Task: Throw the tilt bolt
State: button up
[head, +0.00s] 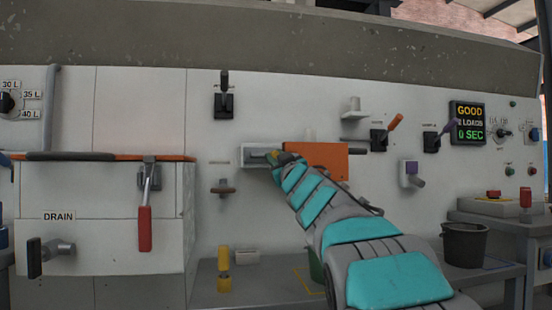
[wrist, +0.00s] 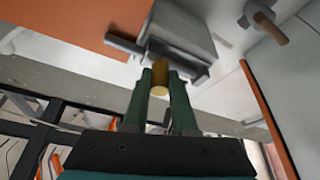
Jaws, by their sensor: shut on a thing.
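The tilt bolt is a grey bar with a brass knob; its bar (wrist: 126,46) shows in the wrist view beside a pale grey housing block (wrist: 180,38). In the head view the housing (head: 255,157) sits on the white panel, left of an orange plate (head: 318,156). A dark bar end (head: 354,150) sticks out at the plate's right edge. My gripper (wrist: 159,88) has its green fingers closed around the brass knob (wrist: 159,80). In the head view my gripper (head: 284,158) is at the housing's right end, and my arm hides part of the plate.
Levers stand nearby: a black one (head: 223,98) above, an orange-handled one (head: 386,131) to the right and a red-handled one (head: 145,222) to the left. A brown round knob (head: 222,188) is below left. A lit display (head: 468,123) reads GOOD. A bucket (head: 465,243) stands at the right.

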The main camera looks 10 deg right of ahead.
grip_shut()
dwell(0.8)
jog(key=shift+a+b, duration=0.35)
jog(key=shift+a, duration=2.35)
jog(key=o, duration=0.7)
grip_release()
jog(key=shift+a, duration=0.1)
